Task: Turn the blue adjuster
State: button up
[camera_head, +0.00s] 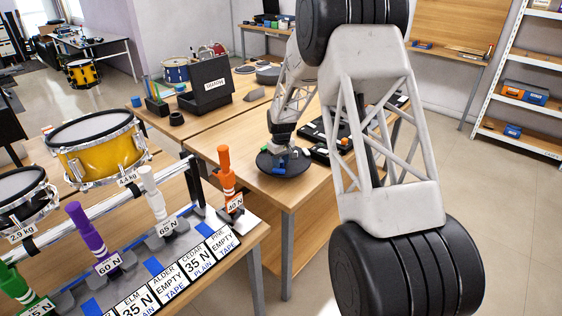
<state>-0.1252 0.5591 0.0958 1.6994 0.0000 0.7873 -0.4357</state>
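A small blue piece (279,168), which looks like the blue adjuster, is on a black round pad (297,170) on the wooden table. My gripper (281,153) points down right above and behind it, at the near end of the table. The fingers are too small and too covered to make out. I cannot tell whether they touch the blue piece or are apart from it. A small green spot and other small pieces show beside the gripper.
Black trays (338,133) lie just right of the pad, partly behind my arm. An orange handle (227,172) marked 40 N stands on the nearer bench to the left, with purple, white and green handles. A yellow drum (98,150) stands further left.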

jog(key=shift+c, duration=0.5)
jog(key=c, duration=0.6)
jog(key=shift+o, duration=0.2)
jog(key=shift+m, duration=0.4)
jog(key=m, duration=1.1)
jog(key=o, duration=0.7)
jog(key=shift+c, duration=0.2)
